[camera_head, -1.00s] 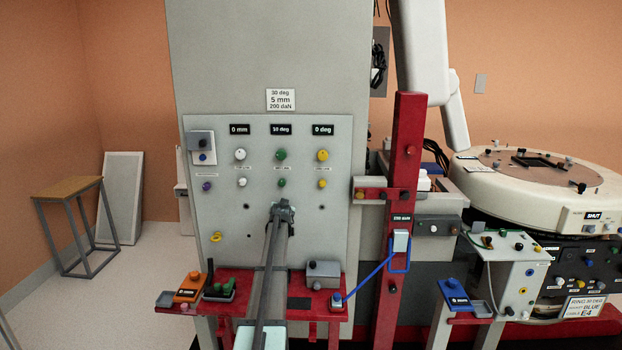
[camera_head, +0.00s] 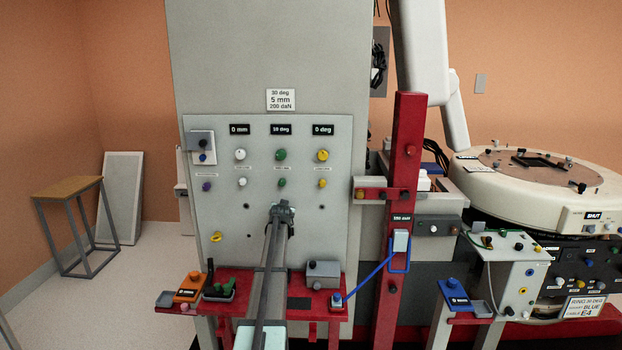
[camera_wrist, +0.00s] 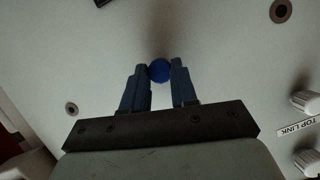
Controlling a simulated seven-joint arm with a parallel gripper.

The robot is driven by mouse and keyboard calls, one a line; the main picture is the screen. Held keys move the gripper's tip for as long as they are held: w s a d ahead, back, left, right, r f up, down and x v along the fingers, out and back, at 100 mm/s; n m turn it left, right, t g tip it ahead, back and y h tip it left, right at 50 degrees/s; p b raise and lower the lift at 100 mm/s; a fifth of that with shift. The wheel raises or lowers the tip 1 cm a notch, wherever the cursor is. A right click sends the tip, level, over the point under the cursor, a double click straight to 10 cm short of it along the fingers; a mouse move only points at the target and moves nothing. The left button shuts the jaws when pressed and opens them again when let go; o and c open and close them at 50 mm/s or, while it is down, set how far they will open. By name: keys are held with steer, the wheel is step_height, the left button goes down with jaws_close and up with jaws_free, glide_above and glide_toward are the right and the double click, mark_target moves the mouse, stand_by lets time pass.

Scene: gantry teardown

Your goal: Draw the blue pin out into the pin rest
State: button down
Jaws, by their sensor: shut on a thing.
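The blue pin shows as a round blue head (camera_wrist: 160,70) between my fingertips in the wrist view, in front of the grey panel. My gripper (camera_wrist: 160,76) is shut on it, one dark finger on each side. In the head view my gripper (camera_head: 283,211) is at the lower middle of the panel (camera_head: 225,205), and it hides the pin. I cannot tell from the frames how far the pin sits in the panel. I cannot tell for sure which part is the pin rest.
A red shelf below holds an orange block (camera_head: 190,287), a dark tray with green parts (camera_head: 219,291) and a grey block (camera_head: 323,274). A red post (camera_head: 396,220) with a blue cable (camera_head: 368,279) stands to the right. White knobs (camera_wrist: 305,102) lie right of the gripper.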

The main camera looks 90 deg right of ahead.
steer(key=shift+a, duration=1.15)
steer(key=shift+a, duration=0.15)
steer(key=a, duration=0.4)
steer(key=shift+a, duration=0.35)
steer(key=w+a+f+m+t, duration=0.1)
steer(key=w+a+f+t, duration=0.1)
steer(key=w+f, duration=1.4)
step_height(320, 180, down, 2)
steer(key=shift+a+t, duration=0.4)
steer(key=shift+t, duration=0.2)
